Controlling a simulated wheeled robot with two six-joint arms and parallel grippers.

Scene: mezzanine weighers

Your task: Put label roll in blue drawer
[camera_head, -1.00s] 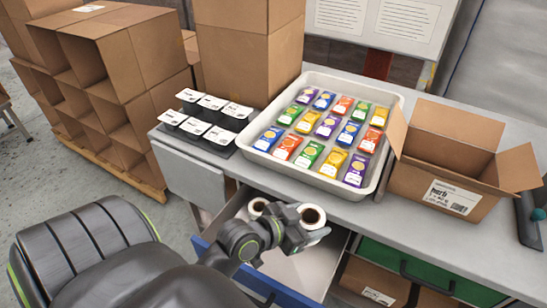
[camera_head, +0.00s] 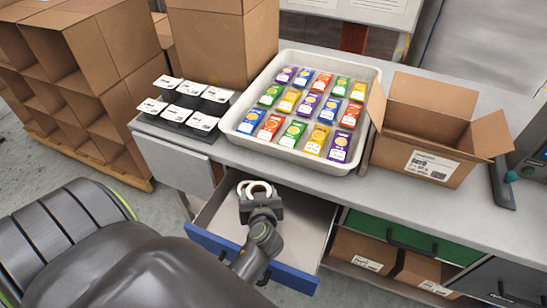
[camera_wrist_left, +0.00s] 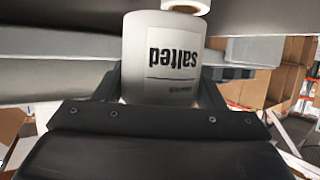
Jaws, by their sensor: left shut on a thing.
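The blue drawer (camera_head: 296,278) is pulled open below the grey worktop, its pale inside showing. My left gripper (camera_head: 260,198) is over the drawer's left rear part, shut on a white label roll (camera_head: 264,187). In the left wrist view this label roll (camera_wrist_left: 163,50) fills the space between the fingers (camera_wrist_left: 160,88); its label reads "salted", upside down. A second white roll (camera_wrist_left: 186,5) shows partly at the top edge of that view. In the head view the rolls overlap behind the gripper. I cannot tell whether the held roll touches the drawer floor. My right gripper is not in view.
A green drawer (camera_head: 385,233) is right of the blue one. The blue drawer's right half is clear.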

